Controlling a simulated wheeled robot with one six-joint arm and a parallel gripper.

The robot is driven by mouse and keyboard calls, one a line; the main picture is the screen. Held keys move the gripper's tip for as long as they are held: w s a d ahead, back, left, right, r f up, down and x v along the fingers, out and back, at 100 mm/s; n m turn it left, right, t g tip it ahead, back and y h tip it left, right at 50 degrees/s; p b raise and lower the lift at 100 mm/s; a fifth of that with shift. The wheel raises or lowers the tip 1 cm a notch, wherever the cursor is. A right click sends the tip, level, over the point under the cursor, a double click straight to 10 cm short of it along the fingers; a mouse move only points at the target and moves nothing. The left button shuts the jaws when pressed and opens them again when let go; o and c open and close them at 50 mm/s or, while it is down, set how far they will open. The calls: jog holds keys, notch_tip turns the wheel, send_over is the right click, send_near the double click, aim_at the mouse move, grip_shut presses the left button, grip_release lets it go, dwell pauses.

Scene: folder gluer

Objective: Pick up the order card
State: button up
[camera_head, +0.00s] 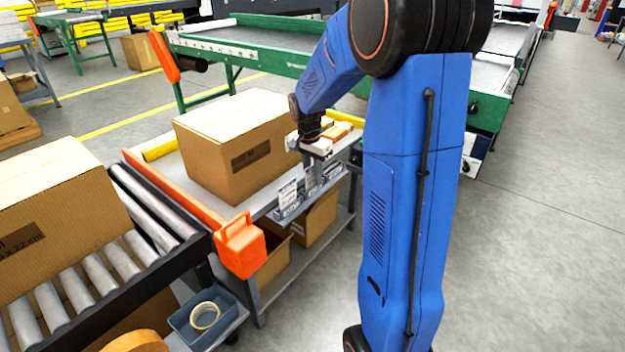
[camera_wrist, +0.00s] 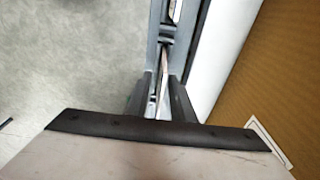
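Small white printed cards stand in grey holders along the near edge of a grey bench; one card (camera_head: 288,192) shows clearly in the head view. My gripper (camera_head: 312,184) points down at these holders, just right of that card. In the wrist view my gripper (camera_wrist: 163,90) has its two dark fingers apart, with a gap between them. A thin pale upright edge (camera_wrist: 163,72), which looks like a card seen edge-on, lies in line with that gap. I cannot tell whether either finger touches it. The card's face is hidden in the wrist view.
A large cardboard box (camera_head: 235,150) stands on the bench close behind the holders. It fills the right of the wrist view (camera_wrist: 290,80). An orange guard (camera_head: 238,245) and roller conveyor (camera_head: 75,280) lie to the left. Open floor (camera_head: 540,230) is at right.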

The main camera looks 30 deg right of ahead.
grip_shut()
